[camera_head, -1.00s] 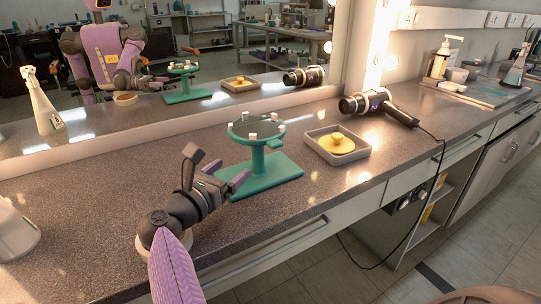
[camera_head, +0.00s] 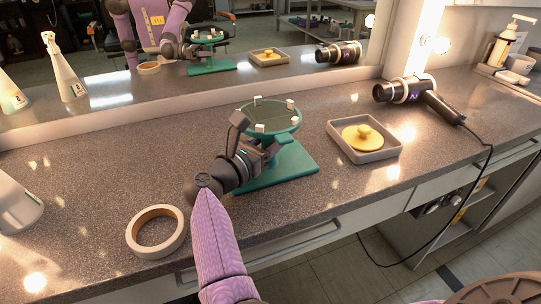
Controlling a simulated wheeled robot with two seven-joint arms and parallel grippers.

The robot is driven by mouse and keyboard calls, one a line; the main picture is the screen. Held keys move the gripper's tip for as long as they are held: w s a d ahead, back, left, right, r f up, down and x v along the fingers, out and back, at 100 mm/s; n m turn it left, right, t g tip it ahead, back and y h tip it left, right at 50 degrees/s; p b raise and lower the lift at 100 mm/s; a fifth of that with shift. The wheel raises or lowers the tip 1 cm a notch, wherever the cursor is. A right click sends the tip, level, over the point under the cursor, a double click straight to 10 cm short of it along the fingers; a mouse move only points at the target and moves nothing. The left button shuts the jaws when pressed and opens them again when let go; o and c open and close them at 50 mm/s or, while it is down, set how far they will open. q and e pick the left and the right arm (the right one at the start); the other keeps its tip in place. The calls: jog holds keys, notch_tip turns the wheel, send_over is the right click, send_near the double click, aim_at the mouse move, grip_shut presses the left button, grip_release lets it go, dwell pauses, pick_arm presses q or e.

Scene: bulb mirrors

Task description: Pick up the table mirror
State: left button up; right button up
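The table mirror is a teal stand with a round tilted top (camera_head: 270,117), several small white blocks around its rim, a short stem and a rectangular base (camera_head: 299,172). It stands upright on the counter. My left gripper (camera_head: 271,152) is low at the stem, below the round top, with its fingers beside or around the stem. The wrist and the top's edge partly hide the fingers and stem, so I cannot tell whether they grip it. The mirror's reflection shows in the wall mirror (camera_head: 210,50). My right gripper is not in view.
A grey tray (camera_head: 388,154) with a yellow lidded item (camera_head: 362,138) sits right of the stand. A hair dryer (camera_head: 415,91) with a cord lies behind it. A tape roll (camera_head: 156,232) lies near my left arm. A white bottle (camera_head: 15,205) stands at the left edge.

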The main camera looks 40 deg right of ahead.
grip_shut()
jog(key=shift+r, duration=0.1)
